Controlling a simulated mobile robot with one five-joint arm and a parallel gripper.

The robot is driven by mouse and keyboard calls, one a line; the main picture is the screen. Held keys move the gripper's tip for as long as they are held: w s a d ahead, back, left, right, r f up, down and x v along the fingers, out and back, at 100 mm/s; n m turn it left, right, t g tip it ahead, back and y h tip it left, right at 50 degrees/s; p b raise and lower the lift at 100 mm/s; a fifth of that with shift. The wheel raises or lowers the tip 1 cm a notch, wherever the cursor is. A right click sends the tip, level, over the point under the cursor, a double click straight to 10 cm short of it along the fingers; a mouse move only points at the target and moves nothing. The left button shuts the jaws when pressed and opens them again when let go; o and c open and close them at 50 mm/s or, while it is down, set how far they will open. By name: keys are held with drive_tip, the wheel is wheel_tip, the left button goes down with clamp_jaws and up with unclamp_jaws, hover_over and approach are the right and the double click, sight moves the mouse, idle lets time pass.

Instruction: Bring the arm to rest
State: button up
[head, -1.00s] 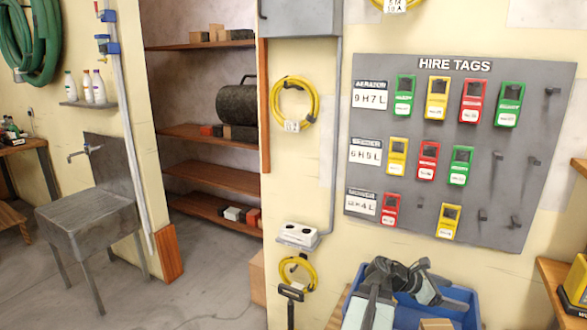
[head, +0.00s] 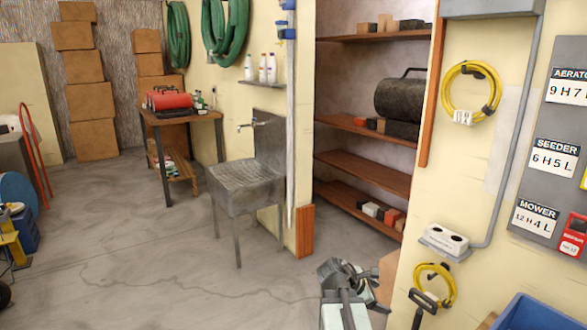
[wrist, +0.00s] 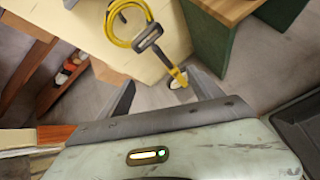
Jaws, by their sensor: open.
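My arm shows at the bottom of the head view, grey-green with dark joints, folded low. My gripper's jaws are hard to make out there. In the wrist view my gripper (wrist: 165,88) has two dark grey fingers apart, with nothing held between them. Beyond them are a floor-level gap and a black-and-yellow handled thing (wrist: 178,76), which appears to stand apart from the fingers.
A yellow cable coil (head: 434,285) hangs low on the wall, with a blue bin (head: 540,312) at lower right. A grey sink (head: 235,187) and a wooden table (head: 182,114) stand to the left.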

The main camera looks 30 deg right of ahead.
drive_tip(key=w+a+f+m+t+y+b, duration=0.1)
drive_tip(key=w+a+f+y, duration=0.15)
drive_tip(key=a, duration=0.65)
drive_tip(key=w+a+f+m+y+b, duration=0.1)
drive_tip(key=w+a+f, duration=0.2)
drive_tip(key=a, duration=0.6)
drive_tip(key=w+a+f+m+t+y, duration=0.1)
drive_tip(key=w+a+f, duration=0.2)
drive_tip(key=a, duration=0.6)
drive_tip(key=s+a+f+m+g+y, duration=0.1)
drive_tip(key=s+a+m+y, duration=0.15)
drive_tip(key=a+m, duration=0.35)
drive_tip(key=s+a+f+m+g+y, duration=0.1)
drive_tip(key=s+a+m+y, duration=0.2)
drive_tip(key=a, duration=0.5)
wheel_tip(320, 180, up, 27)
drive_tip(key=w+m+p, duration=0.1)
drive_tip(key=p, duration=2.5)
drive_tip(key=shift+w+d+f+m+p, duration=0.2)
drive_tip(key=shift+w+d+m+p, duration=0.05)
drive_tip(key=shift+d+m+p, duration=0.1)
